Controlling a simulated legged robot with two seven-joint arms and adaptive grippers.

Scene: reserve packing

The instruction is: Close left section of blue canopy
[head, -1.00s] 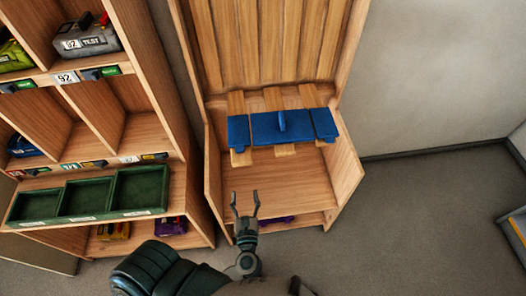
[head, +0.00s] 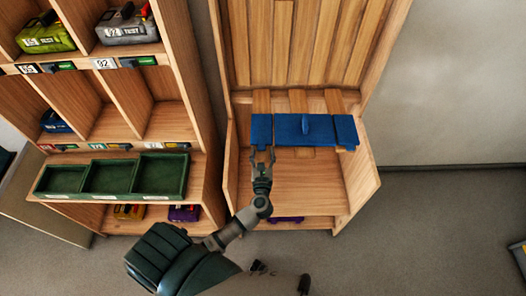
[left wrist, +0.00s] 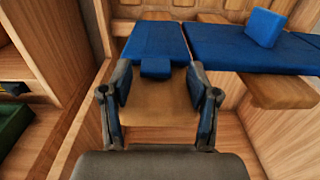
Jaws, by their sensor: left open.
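The blue canopy (head: 303,129) lies across wooden slats in the tall wooden stand, with a raised fin on its middle section. Its left section (head: 261,131) lies flat and fills the upper middle of the left wrist view (left wrist: 154,40). A small blue tab (left wrist: 155,68) sticks out from that section's front edge. My left gripper (head: 262,156) is open at the front edge of the left section. In the left wrist view its fingers (left wrist: 159,80) stand on either side of the tab, with gaps showing. My right gripper is not in view.
A wooden shelf rack (head: 183,75) with labelled battery-like packs stands to the left. A green three-part tray (head: 112,176) sits on its lower ledge. The stand's side panels (head: 360,185) flank the space under the canopy. Open floor lies to the right.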

